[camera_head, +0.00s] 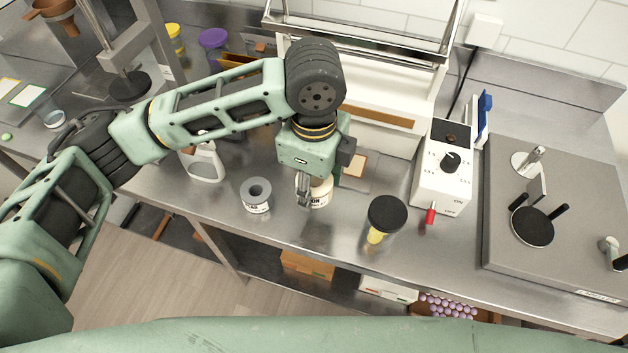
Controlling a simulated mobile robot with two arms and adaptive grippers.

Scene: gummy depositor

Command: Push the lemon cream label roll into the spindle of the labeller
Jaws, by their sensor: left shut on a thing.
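The lemon cream label roll (321,193), a pale roll with dark lettering that ends in "ON", is near the middle of the steel bench. My left gripper (304,202) points down at it and is shut on its left side. The wrist hides the roll's upper part, and I cannot tell whether it touches the bench. The labeller appears to be the grey plate (577,268) on the right, with a black disc (532,226), short metal posts and a black knob. I cannot tell for sure which part is the spindle. My right gripper is not in view.
A grey-cored label roll (257,195) stands left of the gripper. The bench's front edge is close below.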

